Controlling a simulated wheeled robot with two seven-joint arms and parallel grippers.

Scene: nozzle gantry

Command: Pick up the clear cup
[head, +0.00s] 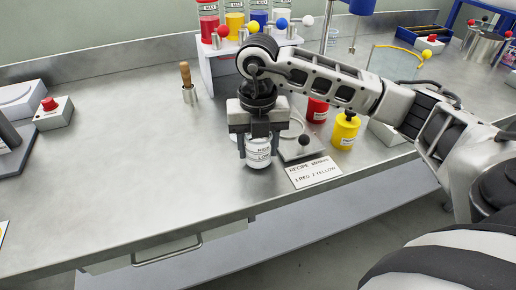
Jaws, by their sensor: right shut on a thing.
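My right gripper (258,150) points down over the counter near the middle of the head view. Its two fingers are shut on the sides of the clear cup (258,162), which looks pale and bears a white label with dark print. The cup is upright, and its upper part is hidden by the gripper. I cannot tell whether its base touches the counter. My left gripper is not in view.
A recipe card (314,172) lies right of the cup, near a small flat device (300,148). A red container (317,109) and a yellow container (345,131) stand behind. A wooden-handled tool in a metal holder (189,92) stands back left. The left counter (110,180) is mostly clear.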

